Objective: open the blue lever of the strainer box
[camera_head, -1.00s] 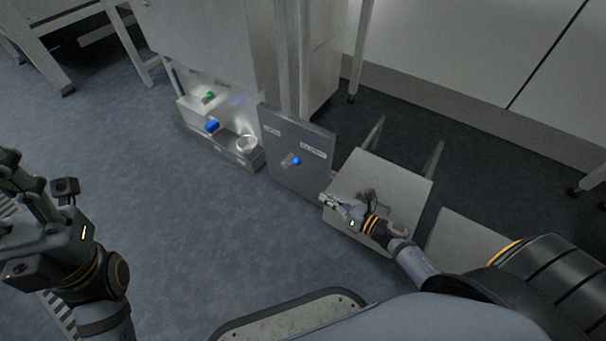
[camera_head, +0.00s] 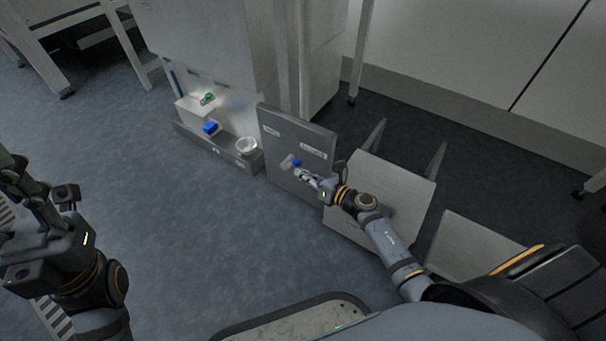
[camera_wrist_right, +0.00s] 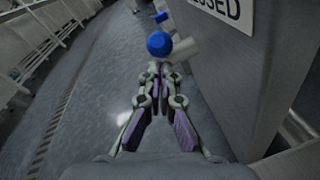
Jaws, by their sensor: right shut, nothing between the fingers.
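A grey box panel (camera_head: 277,132) with white labels stands upright at centre; I take it for the strainer box. Its lever, a pale stub with a round blue knob (camera_head: 297,162), sits mid-panel. My right gripper (camera_head: 303,175) is shut and empty, its tips close to the knob. In the right wrist view the blue knob (camera_wrist_right: 159,44) shows just beyond the tips of my right gripper (camera_wrist_right: 158,70); I cannot tell whether they touch. A pale lever part shows behind the knob. My left gripper (camera_head: 22,190) is at the left edge, partly cut off, away from the box.
A pale stool-like stand (camera_head: 388,177) is right of the panel, under my right arm. Open floor lies front left.

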